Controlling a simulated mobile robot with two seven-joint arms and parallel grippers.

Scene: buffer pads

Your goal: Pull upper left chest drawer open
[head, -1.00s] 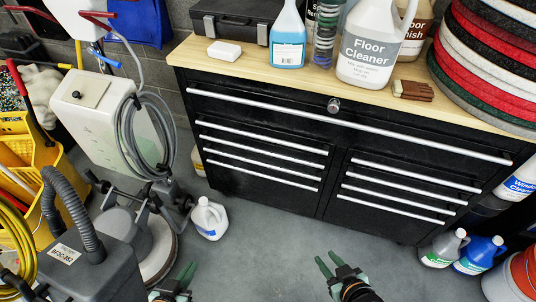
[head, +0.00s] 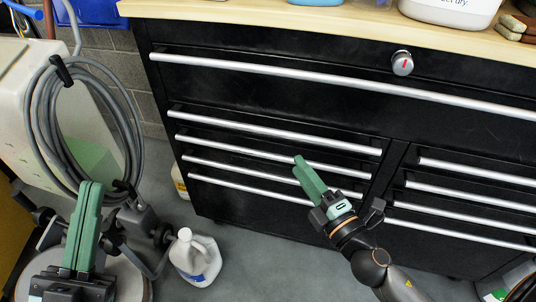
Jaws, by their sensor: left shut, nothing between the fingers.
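The black chest (head: 260,30) stands ahead with its drawers closed. The upper left drawer, the top one of the left column, has a long silver handle (head: 275,131). It lies under one wide top drawer (head: 330,82). My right gripper (head: 300,163) is in front of the left column, its green fingertips overlapping the second handle (head: 235,148) in the picture; I cannot tell whether it touches, or whether its fingers are apart. My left gripper (head: 90,188) is at the lower left, shut and empty, pointing up and away from the chest.
A white jug (head: 195,258) stands on the floor before the chest's left corner. A floor machine with a coiled grey hose (head: 40,125) is at the left. A round lock (head: 402,63) sits above the wide drawer. Grey floor (head: 255,255) is clear in front.

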